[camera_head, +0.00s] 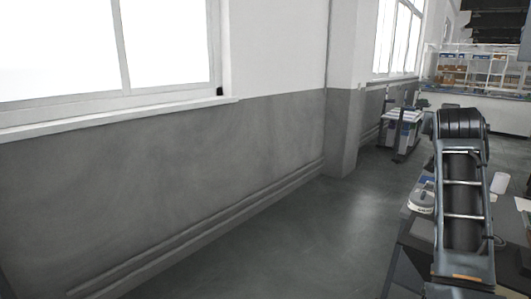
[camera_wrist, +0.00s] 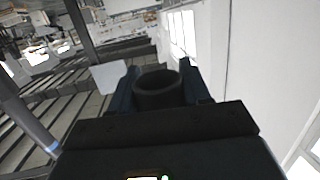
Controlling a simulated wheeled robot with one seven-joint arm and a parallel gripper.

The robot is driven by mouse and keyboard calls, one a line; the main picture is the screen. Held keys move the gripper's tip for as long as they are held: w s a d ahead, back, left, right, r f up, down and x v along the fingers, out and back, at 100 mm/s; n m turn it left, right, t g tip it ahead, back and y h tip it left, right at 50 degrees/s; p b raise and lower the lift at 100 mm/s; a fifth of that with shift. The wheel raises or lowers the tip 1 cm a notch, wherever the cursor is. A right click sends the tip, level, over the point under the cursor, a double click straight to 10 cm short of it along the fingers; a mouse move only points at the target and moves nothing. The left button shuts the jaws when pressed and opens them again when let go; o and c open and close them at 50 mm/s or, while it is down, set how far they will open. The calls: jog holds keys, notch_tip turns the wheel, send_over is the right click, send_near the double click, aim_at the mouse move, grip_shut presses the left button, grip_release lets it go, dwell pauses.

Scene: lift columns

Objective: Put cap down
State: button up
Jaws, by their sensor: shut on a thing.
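In the wrist view, my gripper (camera_wrist: 160,88) is shut on a dark, round, hollow piece, which I take to be the cap (camera_wrist: 158,100). It sits between the two dark fingers, with its open ring end showing. The cap appears held clear of any surface. In the head view I cannot make out my gripper or the cap; my arm stands at the right and hides what is behind it.
A dark table (camera_head: 408,255) is at the lower right of the head view, partly behind my arm. A round white device (camera_head: 421,197) is on it. A grey wall (camera_head: 160,180) with windows runs along the left. The floor (camera_head: 330,220) between is clear.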

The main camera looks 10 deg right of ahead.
jog(key=s+a+f+n+t+y, duration=0.15)
jog(key=a+f, duration=0.35)
jog(key=f, duration=0.6)
jog(key=s+a+f+n+t+y, duration=0.1)
jog(key=s+a+f+n+y, duration=0.15)
jog(key=a+f, duration=0.6)
jog(key=s+a+f+n+y, duration=0.1)
jog(key=s+a+f+y, duration=0.1)
jog(key=s+a+f, duration=0.3)
jog(key=s+a+f+n+t+y, duration=0.1)
jog(key=s+a+f, duration=0.5)
jog(key=f, duration=0.8)
jog(key=s+a+f+n+y, duration=0.2)
jog(key=s+a+f, duration=0.3)
jog(key=s+f, duration=0.4)
jog(key=shift+a+f+y, duration=0.2)
jog(key=shift+y, duration=0.5)
